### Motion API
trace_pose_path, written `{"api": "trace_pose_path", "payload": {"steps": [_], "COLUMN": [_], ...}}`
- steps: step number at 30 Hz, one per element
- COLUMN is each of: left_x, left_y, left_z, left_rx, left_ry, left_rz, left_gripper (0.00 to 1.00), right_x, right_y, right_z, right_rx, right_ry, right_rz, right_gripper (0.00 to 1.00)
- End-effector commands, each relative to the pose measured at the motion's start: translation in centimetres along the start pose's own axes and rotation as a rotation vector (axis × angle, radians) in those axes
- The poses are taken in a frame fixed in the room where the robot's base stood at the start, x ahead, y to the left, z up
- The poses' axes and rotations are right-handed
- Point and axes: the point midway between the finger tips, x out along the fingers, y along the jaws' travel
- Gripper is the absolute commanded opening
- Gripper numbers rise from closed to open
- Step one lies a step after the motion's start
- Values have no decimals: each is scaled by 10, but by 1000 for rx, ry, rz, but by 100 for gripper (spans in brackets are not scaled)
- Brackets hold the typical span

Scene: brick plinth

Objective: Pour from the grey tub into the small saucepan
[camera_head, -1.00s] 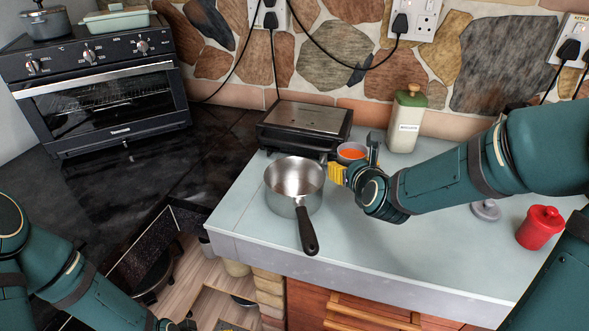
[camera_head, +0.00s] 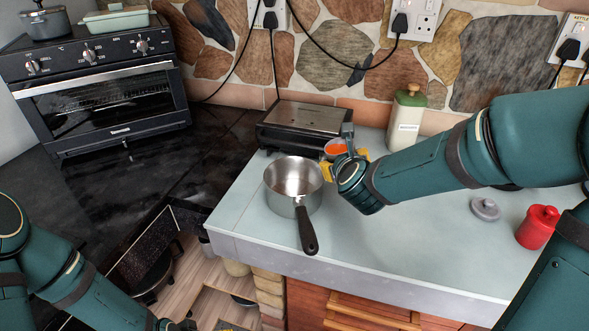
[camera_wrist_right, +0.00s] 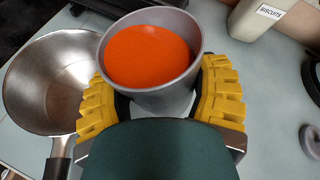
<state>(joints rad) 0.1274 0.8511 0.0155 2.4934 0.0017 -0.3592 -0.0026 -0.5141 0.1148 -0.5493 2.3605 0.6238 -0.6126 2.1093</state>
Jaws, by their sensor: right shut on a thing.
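The grey tub (camera_wrist_right: 152,99) holds an orange-red filling. In the right wrist view it is upright between the yellow fingers of my right gripper (camera_wrist_right: 165,95), which is shut on it. In the head view the tub (camera_head: 337,147) shows just behind the gripper, partly hidden by it. The small saucepan (camera_head: 294,180) stands on the pale worktop to the left of the gripper, its dark handle toward the front. The saucepan (camera_wrist_right: 50,85) looks empty in the right wrist view. My left arm is at the lower left; its gripper fingers cannot be made out.
A black and steel grill (camera_head: 303,125) stands behind the saucepan. A biscuit jar (camera_head: 406,120) is at the back wall. A grey lid (camera_head: 486,209) and red pot (camera_head: 538,227) are to the right. The worktop's front edge runs below the saucepan handle.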

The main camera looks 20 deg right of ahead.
Motion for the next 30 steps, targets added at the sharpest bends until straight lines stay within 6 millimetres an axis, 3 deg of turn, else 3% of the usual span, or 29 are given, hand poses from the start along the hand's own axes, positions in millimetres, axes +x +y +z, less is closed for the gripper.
{"api": "trace_pose_path", "payload": {"steps": [30], "left_x": [-8], "left_y": [3], "left_z": [1], "left_rx": [0], "left_ry": [-4], "left_rz": [0], "left_gripper": [85], "right_x": [-2], "right_y": [7], "right_z": [11], "right_rx": [-125], "right_ry": [34], "right_rz": [-50], "right_gripper": [21]}}
